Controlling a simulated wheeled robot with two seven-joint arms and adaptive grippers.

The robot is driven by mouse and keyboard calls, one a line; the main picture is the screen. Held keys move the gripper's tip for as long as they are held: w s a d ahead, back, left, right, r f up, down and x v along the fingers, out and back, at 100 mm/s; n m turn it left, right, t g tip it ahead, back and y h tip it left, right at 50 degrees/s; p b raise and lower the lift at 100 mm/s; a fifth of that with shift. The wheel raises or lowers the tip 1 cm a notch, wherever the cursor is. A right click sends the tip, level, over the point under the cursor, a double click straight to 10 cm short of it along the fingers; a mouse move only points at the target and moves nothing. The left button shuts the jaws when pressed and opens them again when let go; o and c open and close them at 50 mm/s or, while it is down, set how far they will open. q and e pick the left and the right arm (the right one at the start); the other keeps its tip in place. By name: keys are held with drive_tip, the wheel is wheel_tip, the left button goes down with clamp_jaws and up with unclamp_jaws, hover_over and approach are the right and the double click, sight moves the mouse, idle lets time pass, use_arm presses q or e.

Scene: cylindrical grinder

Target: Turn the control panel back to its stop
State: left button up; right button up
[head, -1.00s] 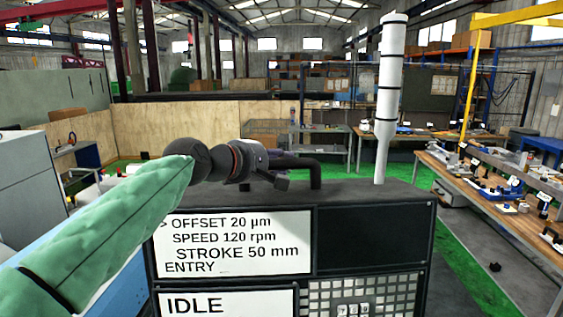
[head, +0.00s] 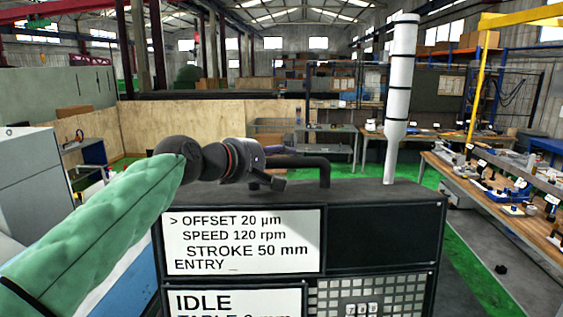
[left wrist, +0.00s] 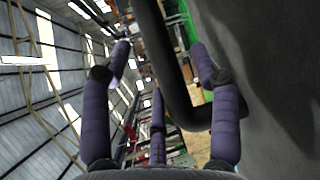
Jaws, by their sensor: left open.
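The control panel (head: 382,236) is a dark box facing me, with a white screen (head: 243,242) reading OFFSET, SPEED and STROKE. A second screen below reads IDLE. A black bent handle (head: 326,172) stands on its top. My left gripper (head: 272,172) is above the panel top at the handle's left end, its purple fingers apart. In the left wrist view, the open fingers (left wrist: 160,65) have the handle (left wrist: 178,75) running between them; I cannot tell whether they touch it. My right gripper is not in view.
A keypad (head: 365,298) is at the panel's lower right. A workbench with parts (head: 500,195) stands at right. A grey cabinet (head: 30,185) stands at left.

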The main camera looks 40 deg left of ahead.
use_arm(q)
wheel_tip(320, 180, up, 2)
hover_over(242, 199)
drive_tip(key=shift+r, duration=0.2)
